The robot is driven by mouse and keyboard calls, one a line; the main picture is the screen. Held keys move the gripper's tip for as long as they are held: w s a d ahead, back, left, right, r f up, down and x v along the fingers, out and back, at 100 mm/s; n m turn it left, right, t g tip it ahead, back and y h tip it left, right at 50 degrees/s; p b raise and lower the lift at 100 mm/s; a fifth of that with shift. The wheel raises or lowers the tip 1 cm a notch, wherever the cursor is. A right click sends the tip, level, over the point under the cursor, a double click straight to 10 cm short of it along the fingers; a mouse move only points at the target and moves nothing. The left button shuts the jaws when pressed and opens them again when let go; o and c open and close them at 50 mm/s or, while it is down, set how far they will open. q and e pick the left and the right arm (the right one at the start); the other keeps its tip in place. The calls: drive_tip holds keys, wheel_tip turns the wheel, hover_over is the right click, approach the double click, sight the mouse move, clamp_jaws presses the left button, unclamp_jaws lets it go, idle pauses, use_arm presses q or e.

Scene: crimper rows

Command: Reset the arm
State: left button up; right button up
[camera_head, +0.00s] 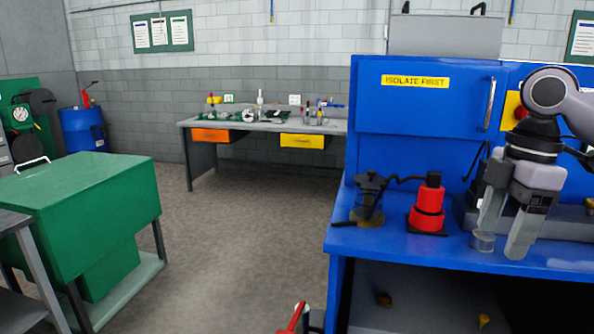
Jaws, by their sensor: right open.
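My right arm comes in from the right edge over the blue workbench (400,252). Its gripper (505,232) points down with the two fingers apart and nothing seen between them. A small metal cylinder (483,241) stands on the bench top beside the left-hand finger in the picture; I cannot tell whether they touch. My left gripper is not in view.
A red cylindrical tool (428,210) and a dark device (369,196) stand on the bench left of the gripper. The bench's blue back cabinet (420,115) rises behind. A green cabinet (90,205) stands at left. Open floor (240,230) lies between.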

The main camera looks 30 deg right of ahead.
drive_tip(key=w+a+f+m, duration=0.1)
drive_tip(key=a+f, duration=0.2)
drive_tip(key=f, duration=0.9)
drive_tip(key=w+a+f+m, duration=0.1)
drive_tip(key=a+f, duration=0.2)
drive_tip(key=f, duration=0.9)
drive_tip(key=s+a+f+m+t, duration=0.2)
drive_tip(key=s+a+f+m, duration=0.25)
drive_tip(key=a, duration=0.35)
drive_tip(key=s+a+f+m+t, duration=0.1)
drive_tip(key=s+a+f+m, duration=0.4)
drive_tip(key=a, duration=0.4)
drive_tip(key=w+a+f+n+t+y, duration=0.1)
drive_tip(key=w+a+f+n+t, duration=0.1)
drive_tip(key=w+f+t, duration=0.4)
drive_tip(key=shift+w+a+f+t, duration=0.2)
drive_tip(key=shift+f+t, duration=0.4)
drive_tip(key=shift+f, duration=1.4)
